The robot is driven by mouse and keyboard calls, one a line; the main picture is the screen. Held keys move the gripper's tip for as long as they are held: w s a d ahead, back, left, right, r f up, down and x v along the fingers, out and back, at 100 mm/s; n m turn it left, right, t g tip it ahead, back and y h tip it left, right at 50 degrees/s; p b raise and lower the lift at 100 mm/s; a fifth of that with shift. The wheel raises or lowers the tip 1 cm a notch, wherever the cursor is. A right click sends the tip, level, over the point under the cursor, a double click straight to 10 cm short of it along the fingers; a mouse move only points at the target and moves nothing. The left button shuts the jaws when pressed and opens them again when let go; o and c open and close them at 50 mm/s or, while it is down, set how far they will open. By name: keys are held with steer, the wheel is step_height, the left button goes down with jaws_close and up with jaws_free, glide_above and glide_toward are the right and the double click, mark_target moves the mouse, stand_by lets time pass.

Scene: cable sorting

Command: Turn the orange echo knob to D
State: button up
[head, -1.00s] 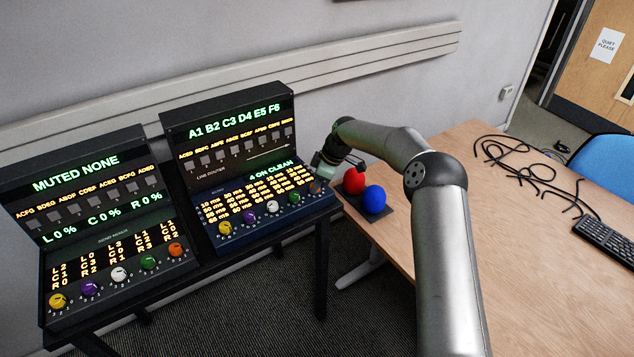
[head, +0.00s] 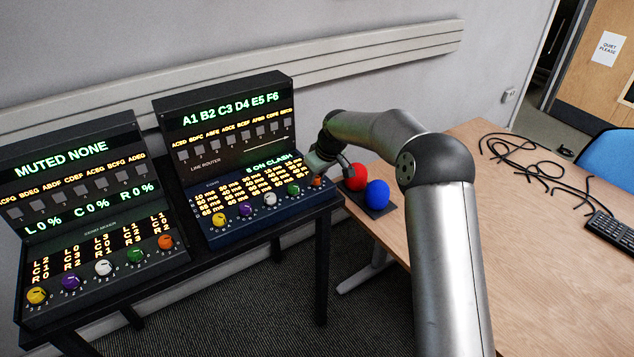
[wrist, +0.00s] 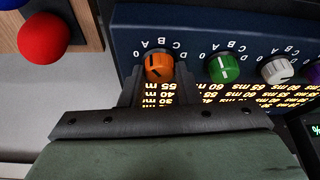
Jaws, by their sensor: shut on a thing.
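The orange echo knob (wrist: 159,67) is at the end of the echo panel's knob row in the wrist view, with a dark pointer line on its face. In the head view a bit of the orange knob (head: 317,182) shows just below my gripper (head: 320,166). In the wrist view the two fingers of my gripper (wrist: 159,82) stand on either side of the knob, shut on it. Letters A to D and a 0 ring the knob, upside down in this view. I cannot tell surely which mark the pointer faces. The echo display (head: 272,162) reads "5 ON CLASH".
A green knob (wrist: 224,68) and a white knob (wrist: 277,69) sit close beside the orange one. A red ball (head: 355,177) and a blue ball (head: 377,193) rest on the wooden table near my gripper. The mixer unit (head: 88,180) stands at left.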

steer(key=m, duration=0.2)
steer(key=m+t+h+b, duration=0.1)
steer(key=m, duration=0.1)
steer(key=m+h+b, duration=0.1)
steer(key=m, duration=0.1)
steer(key=shift+s+a, duration=0.1)
steer(key=shift+a, duration=0.15)
steer(key=m+h, duration=0.1)
steer(key=m, duration=0.2)
steer(key=m+h, duration=0.1)
steer(key=m, duration=0.2)
steer(key=shift+a+r+m+h, duration=0.1)
steer(key=shift+a+m+h, duration=0.05)
steer(key=shift+m+h, duration=0.2)
steer(key=m, duration=0.2)
steer(key=m+h+p, duration=0.1)
steer(key=m, duration=0.1)
steer(key=shift+m+g+h+p, duration=0.25)
steer(key=shift+m+g+p, duration=0.05)
steer(key=shift+m, duration=0.05)
steer(key=shift+a+m+g+h+p, duration=0.1)
steer(key=shift+m+g+h+p, duration=0.4)
steer(key=shift+m+p, duration=1.15)
steer(key=shift+m, duration=0.55)
steer(key=o, duration=1)
steer(key=shift+w, duration=0.2)
steer(key=shift+c, duration=0.2)
